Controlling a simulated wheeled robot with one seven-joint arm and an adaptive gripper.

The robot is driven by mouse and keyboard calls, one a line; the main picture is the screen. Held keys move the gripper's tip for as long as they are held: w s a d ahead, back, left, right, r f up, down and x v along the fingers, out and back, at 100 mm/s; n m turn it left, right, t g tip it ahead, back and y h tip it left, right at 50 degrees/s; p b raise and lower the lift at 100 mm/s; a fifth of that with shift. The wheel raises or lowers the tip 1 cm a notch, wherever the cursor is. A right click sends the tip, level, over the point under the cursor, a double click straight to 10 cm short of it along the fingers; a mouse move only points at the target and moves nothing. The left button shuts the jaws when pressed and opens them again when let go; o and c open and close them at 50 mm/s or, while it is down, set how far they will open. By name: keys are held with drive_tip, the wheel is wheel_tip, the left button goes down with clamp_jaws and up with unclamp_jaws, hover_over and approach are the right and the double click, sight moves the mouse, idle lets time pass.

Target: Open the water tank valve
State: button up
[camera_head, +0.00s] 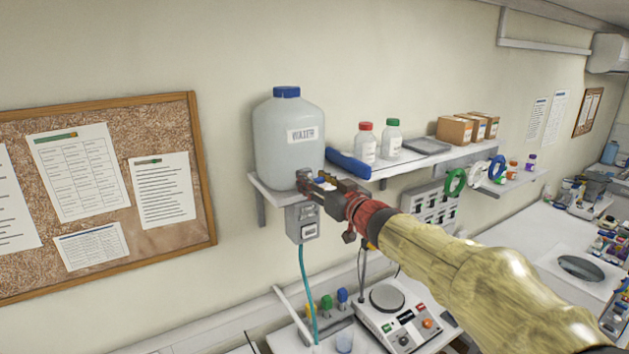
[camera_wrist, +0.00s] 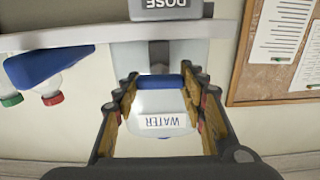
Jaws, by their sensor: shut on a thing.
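The water tank (camera_head: 288,140) is a pale translucent jug with a blue cap and a WATER label. It stands on the left end of the wall shelf. My gripper (camera_head: 318,186) reaches the tank's lower front, where its fingers and the arm partly hide the valve. In the wrist view the tank (camera_wrist: 160,105) appears upside down. There, a blue bar-shaped valve handle (camera_wrist: 161,82) lies crosswise between the fingertips of my gripper (camera_wrist: 165,84), which is shut on it. Whether the valve is open or closed cannot be told.
A grey DOSE box (camera_head: 302,223) hangs below the tank with a teal hose. A blue object (camera_head: 348,164) and capped bottles (camera_head: 365,144) stand close to the right on the shelf (camera_head: 388,171). A hotplate device (camera_head: 395,315) sits on the bench below. A corkboard (camera_head: 110,270) is at left.

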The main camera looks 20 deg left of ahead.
drive_tip(key=shift+c, duration=1.3)
drive_tip(key=n+b, duration=0.2)
drive_tip(key=n, duration=0.1)
drive_tip(key=shift+s+f+n, duration=0.1)
drive_tip(key=shift+f+n, duration=0.05)
drive_tip(key=shift+n, duration=0.25)
drive_tip(key=n+b, duration=0.2)
drive_tip(key=n, duration=0.2)
drive_tip(key=shift+s+a+n+b, duration=0.1)
drive_tip(key=shift+a+n+b, duration=0.05)
drive_tip(key=shift+n+b, duration=0.2)
drive_tip(key=n+b, duration=0.1)
drive_tip(key=n, duration=0.1)
drive_tip(key=n+b, duration=0.1)
drive_tip(key=n, duration=0.1)
drive_tip(key=shift+f+n+b, duration=0.2)
drive_tip(key=shift+n+b, duration=0.05)
drive_tip(key=shift+b, duration=0.05)
drive_tip(key=n+b, duration=0.2)
drive_tip(key=n, duration=0.2)
drive_tip(key=shift+n, duration=0.3)
drive_tip(key=shift+f+n+b, duration=0.1)
drive_tip(key=shift+n+b, duration=0.2)
drive_tip(key=o, duration=1.2)
